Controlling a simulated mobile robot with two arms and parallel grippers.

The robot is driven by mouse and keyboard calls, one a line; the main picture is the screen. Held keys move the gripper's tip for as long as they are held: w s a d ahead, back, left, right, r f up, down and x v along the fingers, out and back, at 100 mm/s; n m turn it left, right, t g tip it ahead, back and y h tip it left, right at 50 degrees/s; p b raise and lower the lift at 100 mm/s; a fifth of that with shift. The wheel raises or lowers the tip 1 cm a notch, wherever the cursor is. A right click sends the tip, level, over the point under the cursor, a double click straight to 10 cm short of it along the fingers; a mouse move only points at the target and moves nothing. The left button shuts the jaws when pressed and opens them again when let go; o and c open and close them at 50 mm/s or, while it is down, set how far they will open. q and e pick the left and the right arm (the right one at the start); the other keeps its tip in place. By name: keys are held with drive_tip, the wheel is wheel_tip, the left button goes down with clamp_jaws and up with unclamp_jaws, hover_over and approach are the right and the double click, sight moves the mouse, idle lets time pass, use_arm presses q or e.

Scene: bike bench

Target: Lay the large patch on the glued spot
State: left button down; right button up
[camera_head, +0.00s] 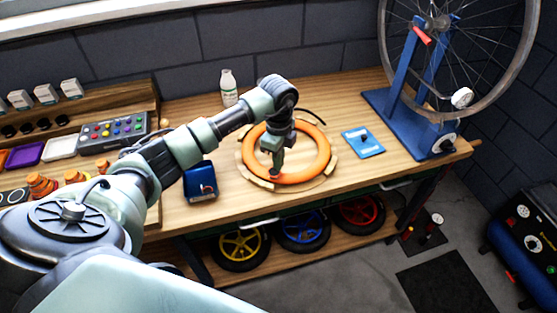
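An orange inner tube (325,150) lies as a ring on a round wooden holder (331,174) on the workbench. My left gripper (276,172) points down at the front left part of the tube, at or just above its surface. Its fingertips are too small to show whether they are open or shut. I cannot make out the large patch or the glued spot; the gripper covers that part of the tube. My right gripper is out of view.
A blue box (200,182) stands left of the tube, and a blue plate (363,144) lies right of it. A white bottle (229,90) stands behind. A blue wheel stand (405,115) holds a wheel at the right. Parts trays (60,148) fill the left.

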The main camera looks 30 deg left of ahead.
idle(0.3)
use_arm(q)
drive_tip(key=shift+f, duration=0.3)
idle(0.3)
drive_tip(key=c, duration=1.6)
unclamp_jaws()
